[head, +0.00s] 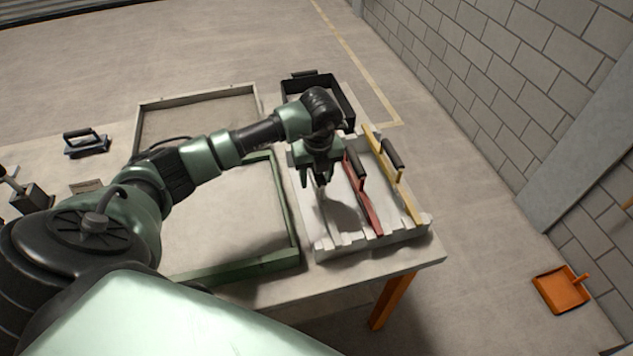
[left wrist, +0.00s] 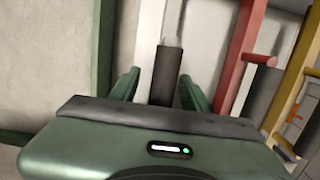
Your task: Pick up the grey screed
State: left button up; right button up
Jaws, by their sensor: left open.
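The grey screed lies in the white rack (head: 385,244), to the left of a red screed (head: 364,196) and a yellow screed (head: 402,183). In the head view it is largely hidden under my left gripper (head: 320,178). In the left wrist view its dark handle (left wrist: 166,72) shows between the two green fingers of my left gripper (left wrist: 160,88), with a grey bar beyond it. The fingers are open, one on each side of the handle, with a gap visible. Whether the fingertips are at the handle's height I cannot tell. My right gripper is not in view.
The red screed stands close to the right of the gripper. A green-framed sandbed (head: 288,222) is to the left, a grey-framed bed (head: 200,95) behind it. A black bin (head: 343,100) stands behind the rack. A black-handled float (head: 86,143) lies far left; an orange dustpan (head: 560,292) is at right.

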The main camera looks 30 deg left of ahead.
pick_arm(q)
jog(key=shift+c, duration=0.4)
grip_shut()
jog(key=shift+w, duration=0.1)
jog(key=shift+r, duration=0.15)
notch_tip(320, 180, up, 20)
jog(key=b, duration=0.2)
